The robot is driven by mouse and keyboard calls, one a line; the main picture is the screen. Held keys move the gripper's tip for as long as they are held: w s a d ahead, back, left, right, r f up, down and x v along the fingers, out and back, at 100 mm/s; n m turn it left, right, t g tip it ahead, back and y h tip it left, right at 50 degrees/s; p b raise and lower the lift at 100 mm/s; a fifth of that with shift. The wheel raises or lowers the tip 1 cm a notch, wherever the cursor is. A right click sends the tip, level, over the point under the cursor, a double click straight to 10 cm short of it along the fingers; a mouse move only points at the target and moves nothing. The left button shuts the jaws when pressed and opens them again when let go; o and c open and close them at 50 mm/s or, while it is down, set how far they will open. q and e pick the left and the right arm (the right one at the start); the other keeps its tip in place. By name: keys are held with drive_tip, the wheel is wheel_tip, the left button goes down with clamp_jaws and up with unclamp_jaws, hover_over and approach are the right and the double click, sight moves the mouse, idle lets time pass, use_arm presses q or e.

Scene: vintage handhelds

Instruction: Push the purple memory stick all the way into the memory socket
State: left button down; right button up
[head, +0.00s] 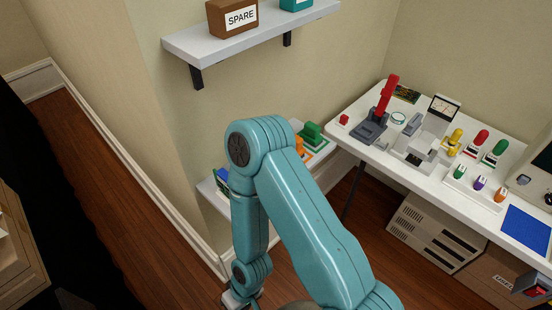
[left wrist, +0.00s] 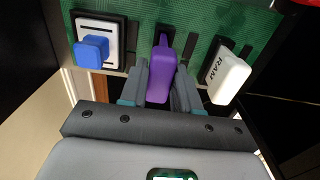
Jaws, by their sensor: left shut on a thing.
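The purple memory stick (left wrist: 160,75) is between the fingers of my left gripper (left wrist: 162,68) in the left wrist view. The gripper is shut on it. The far, narrower end of the stick lies at a dark slot in the green circuit board (left wrist: 125,58), which is the memory socket (left wrist: 164,33). How deep the stick sits in the slot cannot be told. In the head view my teal arm blocks the middle, and the purple stick cannot be made out there. My right gripper is not in view.
On the board, a blue block (left wrist: 91,51) sits on a white square chip at left, and a white RAM stick (left wrist: 229,77) stands close at right. The head view shows a wall shelf (head: 220,42) above and a white table (head: 350,145) with tools at right.

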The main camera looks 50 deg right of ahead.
use_arm(q)
drive_tip(key=shift+f+b, duration=0.45)
drive_tip(key=shift+f, duration=0.1)
drive_tip(key=c, duration=0.7)
unclamp_jaws()
drive_tip(key=shift+c, duration=1.6)
drive_tip(key=shift+r+p, duration=2.4)
drive_tip(key=shift+r, duration=1.25)
drive_tip(key=shift+f, duration=0.1)
drive_tip(key=shift+s, duration=0.1)
